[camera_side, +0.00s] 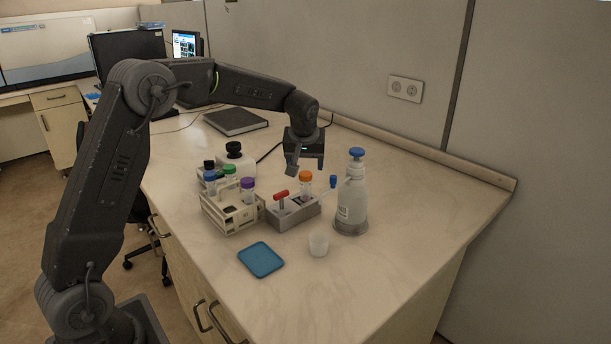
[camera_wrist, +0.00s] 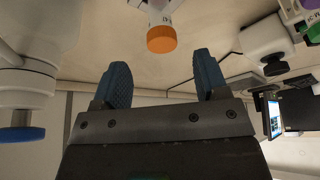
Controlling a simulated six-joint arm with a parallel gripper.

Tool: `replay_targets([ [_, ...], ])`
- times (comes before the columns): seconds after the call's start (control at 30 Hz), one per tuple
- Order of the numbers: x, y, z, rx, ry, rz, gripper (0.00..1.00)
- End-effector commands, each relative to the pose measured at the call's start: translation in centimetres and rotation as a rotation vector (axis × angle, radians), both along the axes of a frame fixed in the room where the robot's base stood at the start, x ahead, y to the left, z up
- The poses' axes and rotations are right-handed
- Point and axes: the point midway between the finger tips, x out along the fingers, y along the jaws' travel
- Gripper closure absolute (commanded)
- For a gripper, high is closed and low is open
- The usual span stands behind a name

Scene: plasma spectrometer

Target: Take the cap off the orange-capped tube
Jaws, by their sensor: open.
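The orange-capped tube (camera_side: 305,188) stands upright in a grey metal holder (camera_side: 297,214) on the bench, its orange cap (camera_side: 306,176) on top. In the wrist view the orange cap (camera_wrist: 161,39) shows ahead of the fingers, near the middle, with part of the tube (camera_wrist: 158,13) beyond it. My gripper (camera_side: 306,169) is open and empty, above and close to the cap in the side view. In the wrist view my gripper's two blue-padded fingers (camera_wrist: 161,80) are apart, with nothing between them. The cap is apart from both fingers.
A white rack (camera_side: 232,217) holds tubes with blue, green and purple caps left of the holder. A red-handled part (camera_side: 280,196) sits on the holder. A white blue-topped bottle (camera_side: 352,196) stands close on the right. A small cup (camera_side: 318,244) and blue mat (camera_side: 261,259) lie in front.

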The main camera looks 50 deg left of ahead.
Motion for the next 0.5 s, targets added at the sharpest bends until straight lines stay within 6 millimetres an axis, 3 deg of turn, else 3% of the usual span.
replay_targets([
  [0.27,1.2,1.5,-3.5,-0.001,0.003,0.000,0.33],
  [0.5,1.4,1.7,-4.0,-0.001,-0.001,0.000,0.33],
])
